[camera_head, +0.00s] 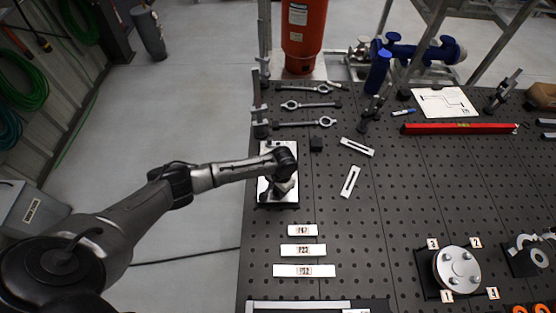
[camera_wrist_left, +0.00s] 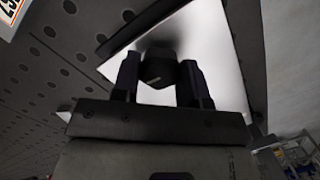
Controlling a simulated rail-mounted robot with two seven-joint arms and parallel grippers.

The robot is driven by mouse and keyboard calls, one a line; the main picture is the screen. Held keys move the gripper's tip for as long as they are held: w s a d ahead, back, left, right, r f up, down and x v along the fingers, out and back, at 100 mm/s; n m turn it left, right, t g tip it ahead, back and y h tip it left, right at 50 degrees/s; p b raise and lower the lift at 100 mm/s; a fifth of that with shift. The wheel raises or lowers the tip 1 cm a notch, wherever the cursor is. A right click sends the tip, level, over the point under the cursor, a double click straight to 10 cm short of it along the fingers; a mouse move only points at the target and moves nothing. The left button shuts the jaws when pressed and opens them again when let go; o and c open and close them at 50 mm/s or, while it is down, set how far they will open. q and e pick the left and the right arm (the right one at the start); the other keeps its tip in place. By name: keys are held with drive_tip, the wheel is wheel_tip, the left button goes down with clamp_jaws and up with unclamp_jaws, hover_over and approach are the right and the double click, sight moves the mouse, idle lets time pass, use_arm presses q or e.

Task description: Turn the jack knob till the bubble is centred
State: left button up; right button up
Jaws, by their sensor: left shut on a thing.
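The jack knob (camera_wrist_left: 158,72) is a dark, short cylinder on a bright metal plate (camera_wrist_left: 205,40) in the left wrist view. My left gripper (camera_wrist_left: 159,80) has one dark finger on each side of the knob and is shut on it. In the head view the light plate (camera_head: 265,190) lies at the left edge of the black table, and my left gripper (camera_head: 284,188) reaches down onto it from the left, hiding the knob. Small fittings show at the plate's far end, but I cannot make out a bubble. My right gripper is not in view.
Labelled white strips (camera_head: 303,250) lie in front of the plate. Two slotted pieces (camera_head: 350,181) and a small black block (camera_head: 316,144) lie to its right. Wrenches (camera_head: 305,124) and an orange cylinder (camera_head: 303,35) are behind. A round flange (camera_head: 457,268) sits front right.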

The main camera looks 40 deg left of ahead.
use_arm(q)
drive_tip(key=shift+f, duration=0.15)
idle(0.3)
drive_tip(key=o, duration=0.6)
drive_tip(key=shift+s, duration=0.1)
drive_tip(key=o, duration=0.6)
drive_tip(key=shift+c, duration=0.2)
drive_tip(key=shift+r, duration=0.25)
drive_tip(key=shift+r+p, duration=0.6)
drive_tip(key=shift+p, duration=0.25)
drive_tip(key=shift+w+r+p, duration=0.3)
drive_tip(key=shift+r+p, duration=0.5)
drive_tip(key=shift+p, duration=0.25)
wheel_tip(320, 180, up, 4)
drive_tip(key=p, duration=0.4)
drive_tip(key=shift+p, duration=0.3)
